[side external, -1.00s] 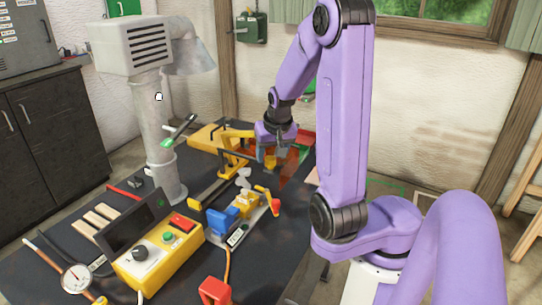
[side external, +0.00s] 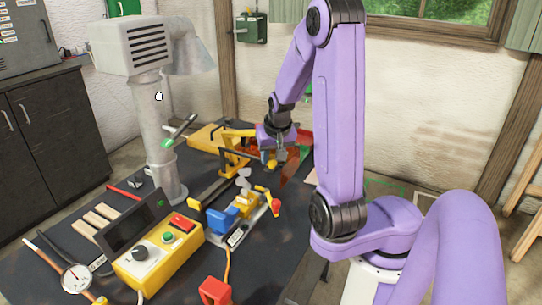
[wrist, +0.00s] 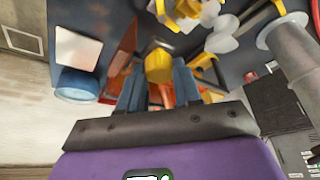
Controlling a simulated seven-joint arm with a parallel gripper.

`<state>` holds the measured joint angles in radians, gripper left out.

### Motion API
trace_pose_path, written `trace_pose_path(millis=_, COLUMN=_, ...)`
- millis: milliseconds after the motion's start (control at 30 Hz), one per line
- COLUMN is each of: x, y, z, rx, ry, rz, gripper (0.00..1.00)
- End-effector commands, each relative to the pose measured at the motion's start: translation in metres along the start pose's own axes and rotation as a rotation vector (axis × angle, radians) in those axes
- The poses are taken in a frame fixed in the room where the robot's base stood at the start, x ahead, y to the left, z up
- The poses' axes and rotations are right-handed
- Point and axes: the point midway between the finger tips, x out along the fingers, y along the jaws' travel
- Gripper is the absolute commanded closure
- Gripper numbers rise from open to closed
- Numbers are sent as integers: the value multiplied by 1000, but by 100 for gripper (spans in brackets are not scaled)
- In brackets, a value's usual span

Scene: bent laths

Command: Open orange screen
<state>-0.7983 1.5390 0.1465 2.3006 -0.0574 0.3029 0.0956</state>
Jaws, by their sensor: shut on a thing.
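The orange screen (side external: 292,170) is a see-through orange-brown panel at the far right of the dark bench, partly hidden by my gripper and arm. In the wrist view, an orange-brown panel (wrist: 122,50) shows to the left of the fingers, with more orange behind them. My gripper (side external: 279,154) is low beside the screen. In the wrist view, my gripper (wrist: 159,75) has its two blue-grey fingers on either side of a yellow knob (wrist: 158,64) and is shut on it. How the knob joins the screen is hidden.
A yellow machine frame with a black bar (side external: 233,155) stands left of my gripper. A grey extraction duct (side external: 160,130) rises farther left. A yellow control box (side external: 158,253) and a blue-and-yellow fixture (side external: 232,217) occupy the front of the bench.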

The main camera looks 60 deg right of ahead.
Motion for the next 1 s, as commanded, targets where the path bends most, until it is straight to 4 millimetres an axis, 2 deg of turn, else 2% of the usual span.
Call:
trace_pose_path(millis=300, x=10, y=26, z=-24, rx=4, ry=0, rz=1, gripper=100)
trace_pose_path(millis=667, x=10, y=28, z=-26, rx=1, ry=2, rz=1, gripper=100)
trace_pose_path(millis=700, x=10, y=28, z=-26, rx=1, ry=2, rz=1, gripper=54)
trace_pose_path(millis=733, x=10, y=28, z=-26, rx=1, ry=2, rz=1, gripper=44)
trace_pose_path(millis=767, x=10, y=28, z=-26, rx=1, ry=2, rz=1, gripper=42)
trace_pose_path(millis=1000, x=10, y=28, z=-26, rx=1, ry=1, rz=0, gripper=42)
